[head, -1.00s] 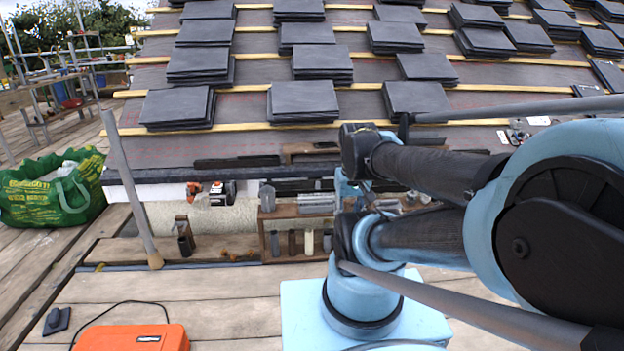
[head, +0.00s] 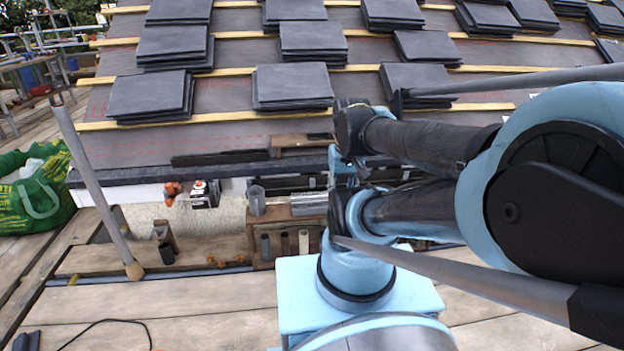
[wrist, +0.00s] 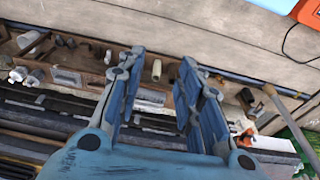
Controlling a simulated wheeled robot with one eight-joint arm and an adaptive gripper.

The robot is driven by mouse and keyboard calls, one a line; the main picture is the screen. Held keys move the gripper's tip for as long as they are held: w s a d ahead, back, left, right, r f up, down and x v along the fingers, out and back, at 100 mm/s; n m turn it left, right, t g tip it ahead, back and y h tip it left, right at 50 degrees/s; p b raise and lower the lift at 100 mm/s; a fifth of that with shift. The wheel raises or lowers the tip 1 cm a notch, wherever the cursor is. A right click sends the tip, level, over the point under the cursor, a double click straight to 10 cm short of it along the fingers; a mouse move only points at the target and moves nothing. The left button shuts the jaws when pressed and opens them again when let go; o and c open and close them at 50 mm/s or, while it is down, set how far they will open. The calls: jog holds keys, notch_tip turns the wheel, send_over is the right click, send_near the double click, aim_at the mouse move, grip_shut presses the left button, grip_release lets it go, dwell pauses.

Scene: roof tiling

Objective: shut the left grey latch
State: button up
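An orange case (wrist: 308,10) shows only as a part in the top right corner of the wrist view. A thin orange sliver of it (head: 156,349) shows at the bottom edge of the head view. No grey latch can be made out in either view. My gripper (wrist: 162,65) is open and empty in the wrist view, its two blue-grey fingers apart over the boards and wooden rack. It is well to the left of the case in that view. In the head view my arm reaches toward the roof edge and the fingers cannot be clearly made out.
A wooden rack (head: 252,222) with several small items stands below the eave. A grey pole (head: 95,190) stands at the left, near a green bag (head: 35,205). Slate stacks (head: 150,95) lie on the roof battens. The front deck boards (head: 190,305) are mostly clear.

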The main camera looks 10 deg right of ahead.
jog(key=shift+o, duration=1.4)
jog(key=shift+s+r, duration=0.1)
jog(key=shift+s, duration=0.05)
jog(key=w+r, duration=0.5)
jog(key=w, duration=0.7)
jog(key=t, duration=0.2)
send_over(312, 179)
jog(key=s, duration=0.8)
notch_tip(312, 179, down, 18)
jog(key=shift+w+x, duration=0.15)
jog(key=shift+x, duration=2.85)
jog(key=shift+w+x, duration=0.2)
jog(key=shift+x, duration=2.85)
jog(key=shift+w+x, duration=0.15)
jog(key=shift+x, duration=2.85)
jog(key=shift+d+r, duration=0.1)
jog(key=shift+r, duration=0.1)
